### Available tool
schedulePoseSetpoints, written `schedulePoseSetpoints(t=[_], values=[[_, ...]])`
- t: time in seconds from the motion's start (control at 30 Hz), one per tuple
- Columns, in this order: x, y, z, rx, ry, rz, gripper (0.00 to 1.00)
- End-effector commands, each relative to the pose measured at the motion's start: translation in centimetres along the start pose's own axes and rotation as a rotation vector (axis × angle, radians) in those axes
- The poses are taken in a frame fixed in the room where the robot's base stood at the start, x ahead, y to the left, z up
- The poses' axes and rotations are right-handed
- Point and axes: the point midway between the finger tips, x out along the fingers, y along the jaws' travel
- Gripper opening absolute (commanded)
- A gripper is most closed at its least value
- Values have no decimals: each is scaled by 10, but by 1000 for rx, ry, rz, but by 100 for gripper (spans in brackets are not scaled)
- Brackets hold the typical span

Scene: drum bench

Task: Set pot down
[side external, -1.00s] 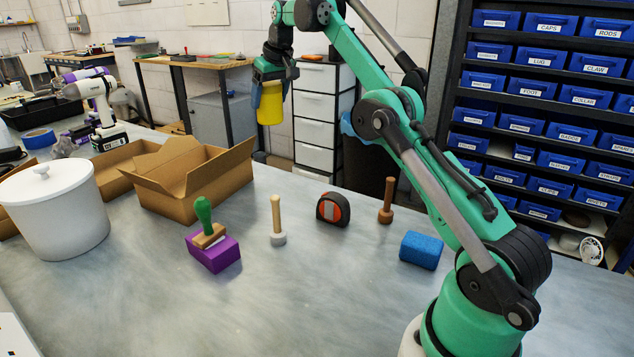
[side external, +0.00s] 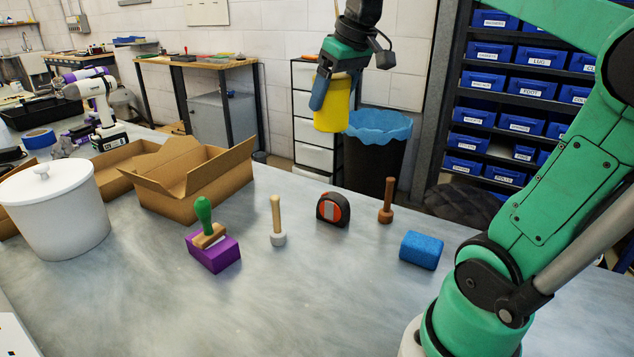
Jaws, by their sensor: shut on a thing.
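The yellow pot (side external: 333,108) is in the air, upright or nearly so, well above the bench top. My gripper (side external: 330,85) points down and is shut on the pot, with a blue-grey finger on its left side. The far finger is hidden behind the pot. In the picture the pot overlaps the white drawer unit and the lined bin behind the bench. The grey metal bench top (side external: 330,300) has bare surface in front.
On the bench stand a white lidded drum (side external: 55,215), an open cardboard box (side external: 195,185), a green-handled stamp on a purple block (side external: 213,253), a wooden-handled tool (side external: 277,225), a tape measure (side external: 333,209), a brown peg (side external: 387,203) and a blue sponge (side external: 421,250). The front middle is clear.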

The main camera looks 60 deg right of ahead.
Motion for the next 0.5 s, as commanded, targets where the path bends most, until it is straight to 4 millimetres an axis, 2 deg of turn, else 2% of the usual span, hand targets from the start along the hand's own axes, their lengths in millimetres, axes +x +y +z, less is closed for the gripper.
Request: schedulePoseSetpoints(t=[0.03,0.2,0.4,0.5], values=[[2,-3,14,-1,0,0,16],[10,-12,49,-8,1,-3,16],[19,-16,67,-14,1,-4,16],[31,-16,74,-14,1,-5,16]])
